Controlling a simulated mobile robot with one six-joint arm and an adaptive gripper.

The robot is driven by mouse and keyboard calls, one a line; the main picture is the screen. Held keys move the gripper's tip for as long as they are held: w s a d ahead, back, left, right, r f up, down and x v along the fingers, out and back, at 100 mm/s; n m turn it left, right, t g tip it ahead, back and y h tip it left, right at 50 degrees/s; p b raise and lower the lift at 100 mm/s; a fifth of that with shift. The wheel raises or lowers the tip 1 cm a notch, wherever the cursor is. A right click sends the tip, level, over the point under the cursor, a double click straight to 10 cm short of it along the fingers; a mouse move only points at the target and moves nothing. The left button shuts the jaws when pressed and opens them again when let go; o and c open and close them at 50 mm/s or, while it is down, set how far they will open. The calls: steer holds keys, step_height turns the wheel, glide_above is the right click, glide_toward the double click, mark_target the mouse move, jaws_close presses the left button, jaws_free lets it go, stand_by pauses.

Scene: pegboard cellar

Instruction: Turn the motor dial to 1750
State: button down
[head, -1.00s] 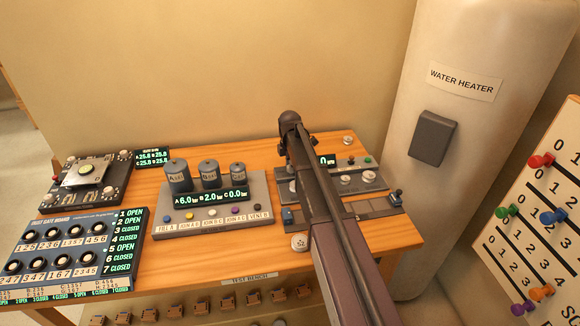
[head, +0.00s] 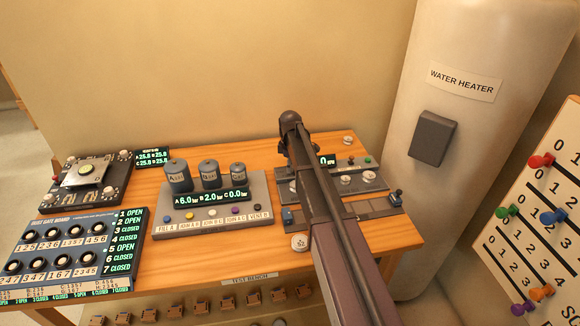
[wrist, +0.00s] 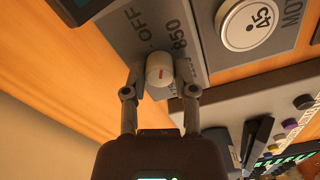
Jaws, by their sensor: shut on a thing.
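A small white knob (wrist: 160,66) with a red mark on its face stands on a grey panel (wrist: 198,38) in the wrist view. I take it to be the motor dial. Labels "OFF" and "850" are printed beside it; other markings are partly covered. My gripper (wrist: 161,80) is shut on this knob, one finger on each side. In the head view the grey panel (head: 375,185) is at the bench's right, and my arm hides the knob and gripper.
A unit with three grey cylinders (head: 262,205) stands left of my arm. A gate board (head: 75,250) is at far left. The water heater (head: 455,60) stands right of the bench.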

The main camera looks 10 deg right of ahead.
steer(key=m, duration=0.4)
steer(key=shift+s+d+m, duration=0.1)
steer(key=shift+m, duration=0.3)
steer(key=m, duration=0.3)
steer(key=shift+m, duration=0.3)
steer(key=m, duration=0.9)
steer(key=shift+s, duration=0.1)
steer(key=m, duration=1.2)
steer(key=shift+m, duration=0.3)
